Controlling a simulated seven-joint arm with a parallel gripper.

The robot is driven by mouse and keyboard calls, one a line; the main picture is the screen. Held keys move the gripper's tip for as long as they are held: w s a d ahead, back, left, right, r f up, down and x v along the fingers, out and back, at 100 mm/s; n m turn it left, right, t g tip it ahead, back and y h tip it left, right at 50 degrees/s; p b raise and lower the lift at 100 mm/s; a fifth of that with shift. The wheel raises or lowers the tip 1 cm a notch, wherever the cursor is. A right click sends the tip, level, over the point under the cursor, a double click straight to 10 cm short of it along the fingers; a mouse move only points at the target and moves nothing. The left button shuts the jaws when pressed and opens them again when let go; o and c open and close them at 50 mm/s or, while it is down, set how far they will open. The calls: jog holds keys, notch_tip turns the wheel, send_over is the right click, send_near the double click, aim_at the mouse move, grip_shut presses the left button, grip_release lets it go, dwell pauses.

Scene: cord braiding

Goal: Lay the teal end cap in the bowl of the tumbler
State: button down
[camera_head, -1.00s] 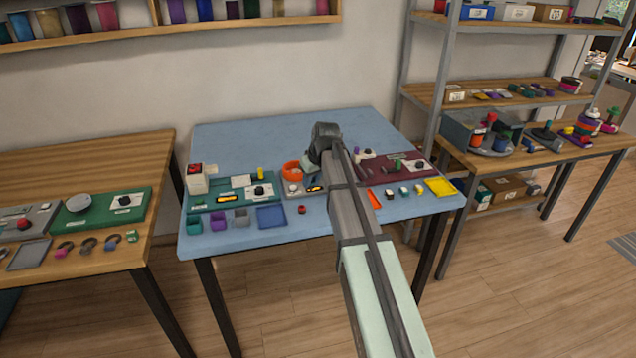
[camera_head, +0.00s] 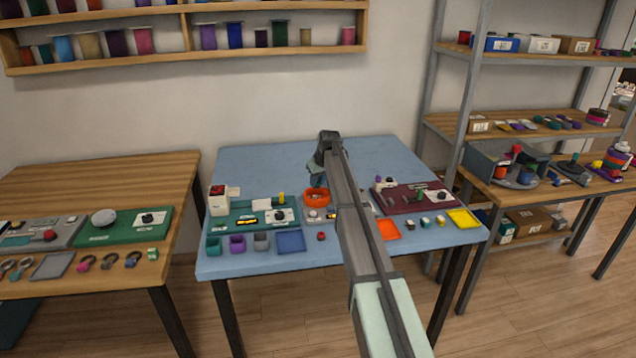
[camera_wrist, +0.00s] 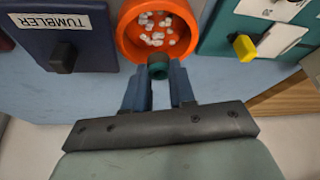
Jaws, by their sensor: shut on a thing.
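The teal end cap (camera_wrist: 158,68) is between the fingertips of my gripper (camera_wrist: 160,78), which is shut on it. In the wrist view the cap overlaps the near rim of the orange bowl (camera_wrist: 126,38); I cannot tell its height or whether it touches. The bowl holds several small white pieces. A dark blue panel (camera_wrist: 95,48) labelled TUMBLER, with a dark knob, is beside the bowl. In the head view the orange bowl (camera_head: 316,203) is on the blue table, with my gripper (camera_head: 314,174) at its back side; the cap cannot be made out there.
A green panel (camera_head: 240,222) with a yellow part lies left of the bowl, and a maroon panel (camera_head: 396,203) lies right. Small bins, a blue tray (camera_head: 291,241), an orange tray (camera_head: 388,229) and a yellow tray (camera_head: 464,218) line the front. The table's back (camera_head: 265,160) is clear.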

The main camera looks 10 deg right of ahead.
aim_at(316, 198)
jog(key=shift+f, duration=2.5)
jog(key=shift+f, duration=0.3)
jog(key=c, duration=0.9)
grip_release()
jog(key=shift+o, duration=0.2)
jog(key=shift+r, duration=0.1)
jog(key=shift+r, duration=5.45)
